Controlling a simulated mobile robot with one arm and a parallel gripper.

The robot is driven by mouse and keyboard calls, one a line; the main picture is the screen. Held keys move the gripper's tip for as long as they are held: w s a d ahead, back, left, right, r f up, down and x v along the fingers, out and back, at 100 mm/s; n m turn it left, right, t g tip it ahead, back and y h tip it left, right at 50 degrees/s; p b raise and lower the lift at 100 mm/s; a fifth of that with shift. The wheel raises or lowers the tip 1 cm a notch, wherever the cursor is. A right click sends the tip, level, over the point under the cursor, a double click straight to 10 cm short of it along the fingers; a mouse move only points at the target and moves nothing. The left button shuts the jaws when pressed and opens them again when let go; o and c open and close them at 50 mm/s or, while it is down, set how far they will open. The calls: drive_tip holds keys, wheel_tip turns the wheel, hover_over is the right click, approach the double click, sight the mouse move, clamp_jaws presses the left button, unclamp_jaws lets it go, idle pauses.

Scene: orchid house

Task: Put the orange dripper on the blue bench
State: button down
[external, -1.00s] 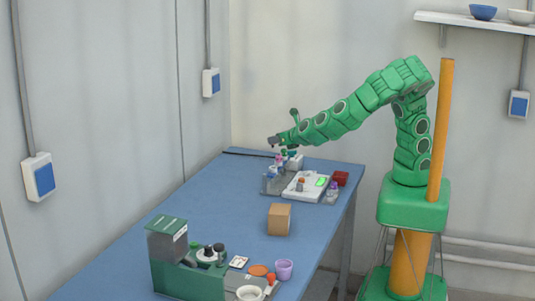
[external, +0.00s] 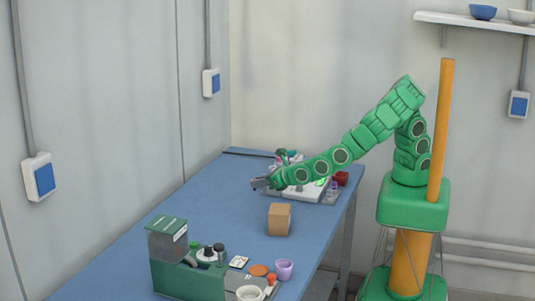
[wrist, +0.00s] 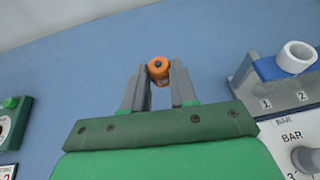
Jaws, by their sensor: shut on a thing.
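The orange dripper (wrist: 158,69) is between the two grey fingertips of my gripper (wrist: 160,84) in the wrist view. My gripper is shut on it, with the blue bench (wrist: 110,50) showing beyond and below. In the external view my gripper (external: 262,184) is low over the blue bench (external: 205,208), to the left of the white device. Whether the dripper touches the bench cannot be told.
A grey rack with a white ring (wrist: 297,57) and a white panel are at the right in the wrist view. A green machine (external: 185,265) and a purple cup (external: 284,269) are nearer. The bench's left middle is clear.

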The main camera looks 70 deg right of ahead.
drive_tip(key=shift+f, duration=3.65)
drive_tip(key=shift+f, duration=0.15)
drive_tip(key=c, duration=0.9)
unclamp_jaws()
drive_tip(key=shift+s+r, duration=0.3)
drive_tip(key=shift+v, duration=5.7)
